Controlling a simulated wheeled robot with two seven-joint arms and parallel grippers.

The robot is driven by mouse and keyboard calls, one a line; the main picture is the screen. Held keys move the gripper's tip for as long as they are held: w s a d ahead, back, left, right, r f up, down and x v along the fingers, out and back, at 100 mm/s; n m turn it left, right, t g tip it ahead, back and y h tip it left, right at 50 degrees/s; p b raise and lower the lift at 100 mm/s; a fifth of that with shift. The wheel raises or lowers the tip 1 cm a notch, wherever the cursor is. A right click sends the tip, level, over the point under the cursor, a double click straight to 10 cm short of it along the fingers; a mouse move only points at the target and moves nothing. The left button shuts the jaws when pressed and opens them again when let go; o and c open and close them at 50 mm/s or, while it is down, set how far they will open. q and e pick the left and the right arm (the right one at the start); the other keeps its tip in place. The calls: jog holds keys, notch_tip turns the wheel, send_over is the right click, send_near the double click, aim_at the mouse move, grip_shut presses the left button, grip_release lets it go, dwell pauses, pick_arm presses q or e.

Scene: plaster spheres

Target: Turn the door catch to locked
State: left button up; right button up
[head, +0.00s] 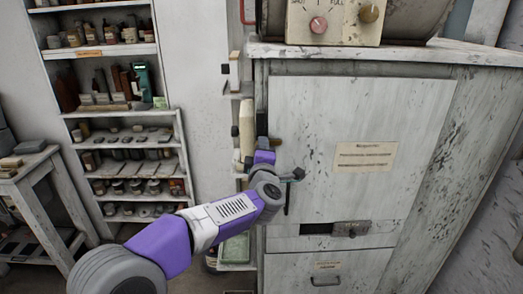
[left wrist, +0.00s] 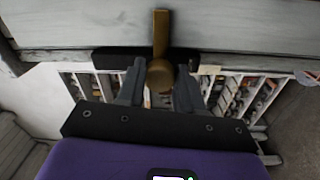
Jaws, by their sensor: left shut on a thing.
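The door catch (left wrist: 161,35) is a brass-coloured lever with a rounded end, set by a black plate (left wrist: 110,58) at the cabinet edge. In the left wrist view its bar points up in the picture, away from my gripper. My left gripper (left wrist: 160,78) has its two grey fingers on either side of the rounded end and is shut on it. In the head view my left gripper (head: 262,143) is at the left edge of the grey cabinet door (head: 390,115); the catch cannot be made out there. My right gripper is not in view.
A dark fitting with a knob (head: 351,230) is low on the door, above a drawer handle (head: 325,281). A control box with two knobs (head: 333,20) stands on top. Shelves of jars (head: 100,50) and a small table (head: 25,175) are at the left.

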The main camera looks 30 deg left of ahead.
pick_arm(q)
jog(key=o, duration=1)
jog(key=shift+o, duration=0.2)
jog(key=b+v, duration=0.1)
jog(key=v, duration=0.6)
jog(key=shift+s+d, duration=0.2)
jog(key=shift+s, duration=0.05)
jog(key=shift+f, duration=0.15)
